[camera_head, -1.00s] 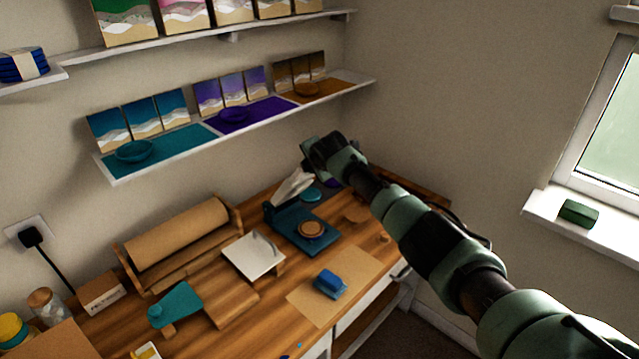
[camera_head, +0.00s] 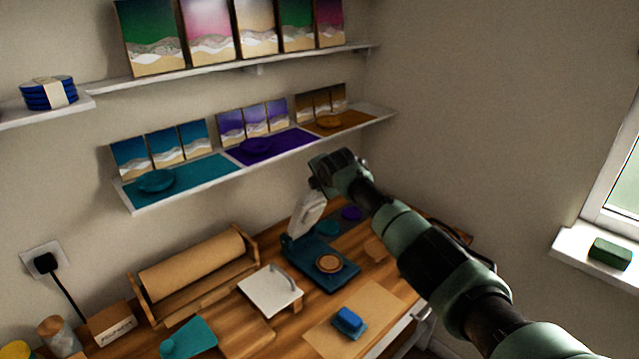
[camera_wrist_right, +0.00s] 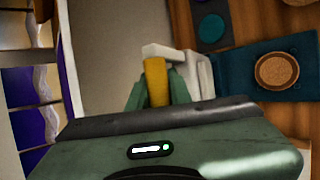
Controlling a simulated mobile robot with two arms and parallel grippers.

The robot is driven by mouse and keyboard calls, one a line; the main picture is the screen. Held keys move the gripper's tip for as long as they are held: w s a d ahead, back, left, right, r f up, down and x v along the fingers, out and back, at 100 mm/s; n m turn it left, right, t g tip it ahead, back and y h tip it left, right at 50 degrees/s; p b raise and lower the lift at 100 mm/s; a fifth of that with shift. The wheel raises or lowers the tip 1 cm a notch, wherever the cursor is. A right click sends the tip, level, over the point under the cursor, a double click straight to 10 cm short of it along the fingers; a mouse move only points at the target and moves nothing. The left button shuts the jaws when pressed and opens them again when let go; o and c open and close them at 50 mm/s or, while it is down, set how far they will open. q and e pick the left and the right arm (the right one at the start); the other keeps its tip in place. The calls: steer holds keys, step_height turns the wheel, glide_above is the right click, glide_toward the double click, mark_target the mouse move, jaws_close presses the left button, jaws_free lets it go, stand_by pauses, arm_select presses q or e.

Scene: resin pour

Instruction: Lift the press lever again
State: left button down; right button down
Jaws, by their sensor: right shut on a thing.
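The press has a dark teal base (camera_head: 318,266) on the wooden bench and a pale lever (camera_head: 307,214) that stands raised steeply at its back left end. A round brown disc (camera_head: 329,264) lies on the base; it also shows in the wrist view (camera_wrist_right: 276,71). My right gripper (camera_head: 319,188) is at the top of the lever. In the wrist view its fingers (camera_wrist_right: 156,88) are shut on the lever's yellow grip (camera_wrist_right: 155,80). The head view hides the grip behind the gripper. My left gripper is not in view.
A shelf (camera_head: 210,182) with small pictures and dishes runs along the wall close behind the gripper. A white stand (camera_head: 268,292) and a brown roll (camera_head: 190,262) are left of the press. A blue block (camera_head: 349,320) lies on a brown sheet in front.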

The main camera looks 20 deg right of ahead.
steer(key=c, duration=1.4)
jaws_free()
steer(key=shift+a+f, duration=0.1)
steer(key=shift+f, duration=0.05)
steer(key=shift+o, duration=0.5)
steer(key=shift+w, duration=0.15)
steer(key=shift+v, duration=0.95)
steer(key=shift+b+v, duration=0.6)
steer(key=shift+v, duration=2.35)
